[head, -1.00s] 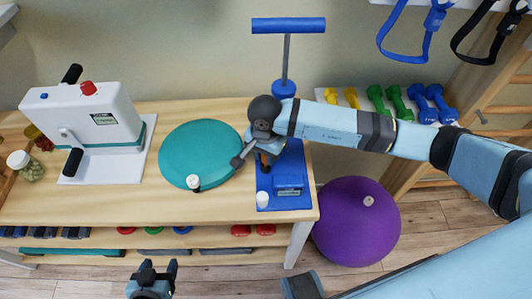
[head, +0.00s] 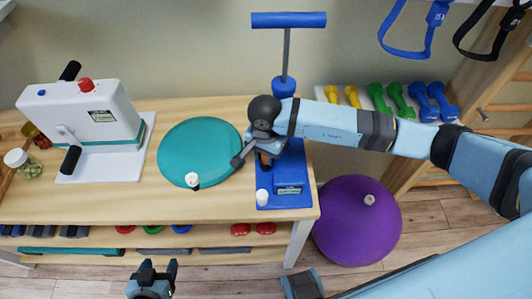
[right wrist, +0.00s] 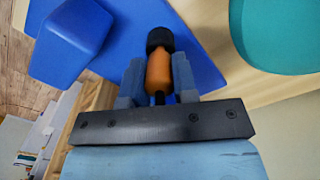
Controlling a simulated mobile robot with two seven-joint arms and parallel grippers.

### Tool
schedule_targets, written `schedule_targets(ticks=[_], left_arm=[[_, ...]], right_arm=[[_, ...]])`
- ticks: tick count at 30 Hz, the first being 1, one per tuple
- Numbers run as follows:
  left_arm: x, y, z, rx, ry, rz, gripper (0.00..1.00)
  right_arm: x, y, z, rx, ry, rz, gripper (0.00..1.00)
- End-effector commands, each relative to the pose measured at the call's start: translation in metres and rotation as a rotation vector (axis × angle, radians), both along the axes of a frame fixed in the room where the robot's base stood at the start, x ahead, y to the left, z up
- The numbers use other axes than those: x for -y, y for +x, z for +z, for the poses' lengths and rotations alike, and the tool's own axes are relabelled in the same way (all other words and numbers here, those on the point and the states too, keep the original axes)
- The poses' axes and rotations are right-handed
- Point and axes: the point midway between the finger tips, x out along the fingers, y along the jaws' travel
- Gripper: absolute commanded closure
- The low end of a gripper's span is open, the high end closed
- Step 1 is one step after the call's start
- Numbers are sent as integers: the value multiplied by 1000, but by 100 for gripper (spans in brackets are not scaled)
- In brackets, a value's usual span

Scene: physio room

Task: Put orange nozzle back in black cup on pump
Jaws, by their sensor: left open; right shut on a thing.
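The blue pump stands at the table's right end, with its T-handle (head: 288,20) raised and its base (head: 288,192) flat on the top. My right gripper (head: 254,158) is over the pump's base, beside its barrel. In the right wrist view it is shut on the orange nozzle (right wrist: 159,72). A black cylinder, which looks like the black cup (right wrist: 160,39), is in line with the nozzle's far end. I cannot tell whether the nozzle's end is inside it. My left gripper (head: 152,272) is open and empty, low in front of the table.
A teal disc (head: 200,145) lies left of the pump, with a small white-topped item (head: 192,180) at its front edge. Another white-topped piece (head: 262,196) is at the pump base's front. A white machine (head: 85,118) stands at left. A purple ball (head: 355,225) is on the floor at right.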

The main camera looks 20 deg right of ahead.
Motion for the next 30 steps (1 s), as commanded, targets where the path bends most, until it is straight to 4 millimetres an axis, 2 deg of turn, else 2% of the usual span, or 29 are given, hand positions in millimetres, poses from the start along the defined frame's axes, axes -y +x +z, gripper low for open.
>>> schedule_targets(ticks=[12, 13, 16, 17, 30], left_arm=[[0, 0, -7, 0, 0, 0, 39], [0, 0, -7, 0, 0, 0, 39], [0, 0, -6, -1, 0, 0, 39], [0, 0, -6, -1, 0, 0, 39], [0, 0, -6, -1, 0, 0, 39]], right_arm=[[0, 0, -5, 1, 1, 0, 95], [0, 0, -5, 1, 1, 0, 69], [0, 0, -4, 1, 1, 0, 46], [0, 0, -4, 1, 1, 0, 44], [0, 0, -4, 0, 0, 0, 43]])
